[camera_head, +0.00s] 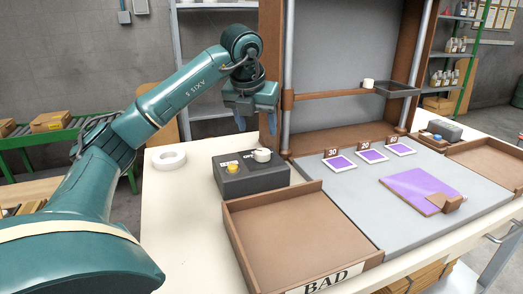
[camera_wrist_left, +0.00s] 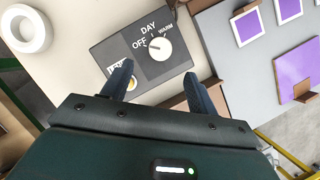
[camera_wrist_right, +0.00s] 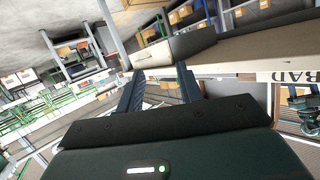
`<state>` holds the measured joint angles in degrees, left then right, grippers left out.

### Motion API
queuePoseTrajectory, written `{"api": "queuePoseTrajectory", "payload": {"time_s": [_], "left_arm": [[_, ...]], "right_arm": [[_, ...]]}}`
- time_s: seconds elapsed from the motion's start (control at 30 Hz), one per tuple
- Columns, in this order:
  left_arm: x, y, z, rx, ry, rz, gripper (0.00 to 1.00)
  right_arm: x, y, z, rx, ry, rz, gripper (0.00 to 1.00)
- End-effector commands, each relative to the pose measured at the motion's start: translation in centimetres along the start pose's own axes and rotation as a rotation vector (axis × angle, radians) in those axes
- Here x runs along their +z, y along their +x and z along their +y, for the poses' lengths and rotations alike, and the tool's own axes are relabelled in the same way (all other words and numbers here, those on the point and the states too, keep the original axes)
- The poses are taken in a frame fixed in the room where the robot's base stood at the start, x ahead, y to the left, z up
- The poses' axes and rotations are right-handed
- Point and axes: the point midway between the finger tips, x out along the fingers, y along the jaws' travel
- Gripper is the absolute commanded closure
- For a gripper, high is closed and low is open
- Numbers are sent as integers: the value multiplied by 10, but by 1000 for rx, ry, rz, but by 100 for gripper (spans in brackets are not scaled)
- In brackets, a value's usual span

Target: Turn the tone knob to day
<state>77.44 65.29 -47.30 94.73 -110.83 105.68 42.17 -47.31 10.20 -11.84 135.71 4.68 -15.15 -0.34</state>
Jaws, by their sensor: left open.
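The tone knob (camera_wrist_left: 160,49) is a round white dial on a dark grey control box (camera_wrist_left: 122,42), with the labels OFF, DAY and WARM around it. I cannot tell clearly which label it points at. In the head view the knob (camera_head: 262,155) sits on top of the box (camera_head: 250,181), beside a yellow button (camera_head: 233,168). My left gripper (camera_head: 256,122) is open and empty above the box, apart from the knob; its fingertips (camera_wrist_left: 157,72) point toward the knob in the left wrist view. My right gripper (camera_wrist_right: 159,73) is open and empty, away from the box.
A white ring (camera_head: 169,159) lies left of the box. A brown tray marked BAD (camera_head: 326,273) stands in front of it. Purple sample cards (camera_head: 340,162) and a purple panel (camera_head: 420,191) lie to the right. A wooden frame post (camera_head: 271,75) rises behind the box.

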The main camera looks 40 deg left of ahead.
Motion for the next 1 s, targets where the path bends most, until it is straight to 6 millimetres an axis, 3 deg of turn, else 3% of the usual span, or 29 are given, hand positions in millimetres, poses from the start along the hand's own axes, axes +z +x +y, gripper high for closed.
{"api": "queuePoseTrajectory", "payload": {"time_s": [0.03, 0.2, 0.4, 0.83, 1.0], "left_arm": [[-2, 15, 1, 4, 0, 5, 41], [-2, 49, 0, 1, 2, 5, 41], [-1, 77, 0, 0, 2, 2, 41], [0, 88, -1, -2, 3, 0, 41], [0, 88, -1, -2, 3, 0, 53]], "right_arm": [[2, 0, 1, 1, -2, 5, 64], [0, -2, 2, 5, -8, 19, 64], [-1, -3, 3, 8, -12, 31, 64], [-4, -4, 3, 9, -15, 40, 64], [-3, -5, 3, 9, -14, 37, 64]]}}
